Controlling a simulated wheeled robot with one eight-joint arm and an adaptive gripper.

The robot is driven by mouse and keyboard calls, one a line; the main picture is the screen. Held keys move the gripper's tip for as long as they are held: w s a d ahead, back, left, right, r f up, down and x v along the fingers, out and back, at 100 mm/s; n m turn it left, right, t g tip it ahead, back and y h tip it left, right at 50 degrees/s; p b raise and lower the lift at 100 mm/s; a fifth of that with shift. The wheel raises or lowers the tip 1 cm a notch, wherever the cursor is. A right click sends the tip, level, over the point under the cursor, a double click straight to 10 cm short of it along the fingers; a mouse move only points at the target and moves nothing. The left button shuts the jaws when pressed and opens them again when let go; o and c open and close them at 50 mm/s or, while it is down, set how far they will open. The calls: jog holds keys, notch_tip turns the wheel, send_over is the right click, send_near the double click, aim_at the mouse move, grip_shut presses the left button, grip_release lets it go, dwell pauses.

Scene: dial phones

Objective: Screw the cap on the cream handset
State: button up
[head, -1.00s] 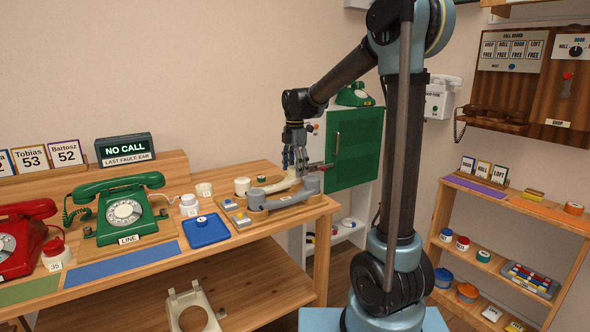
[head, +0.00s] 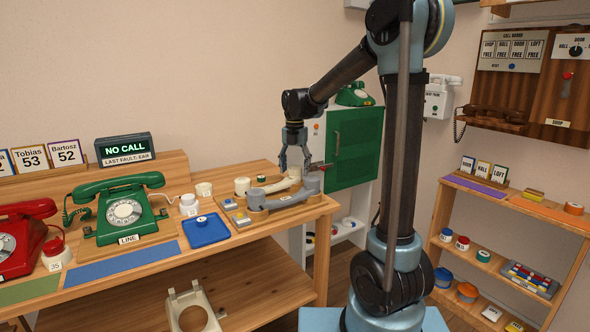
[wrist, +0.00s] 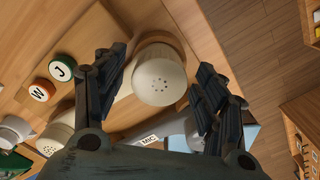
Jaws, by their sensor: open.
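The cream handset (head: 280,184) lies on the right end of the bench. In the wrist view its near end carries a round cream cap with small holes (wrist: 160,82); whether the cap is tight I cannot tell. The handset's other end (wrist: 56,138) shows at the lower left. My gripper (head: 295,165) points down over the capped end. In the wrist view my gripper (wrist: 158,76) is open, with one finger on each side of the cap. I see gaps beside the cap and no clear contact.
A grey handset (head: 285,201) lies just in front, near a MIC label (wrist: 150,139). Discs marked J (wrist: 62,68) and W (wrist: 40,90) lie beside the cream handset. A blue tray (head: 206,230) and green phone (head: 124,212) stand left. The bench's right edge is close.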

jog(key=shift+n, duration=1.1)
jog(key=shift+s, duration=0.15)
jog(key=shift+c, duration=0.2)
jog(key=c, duration=0.9)
jog(key=shift+c, duration=0.2)
jog(key=m, duration=0.5)
jog(key=shift+m, duration=1)
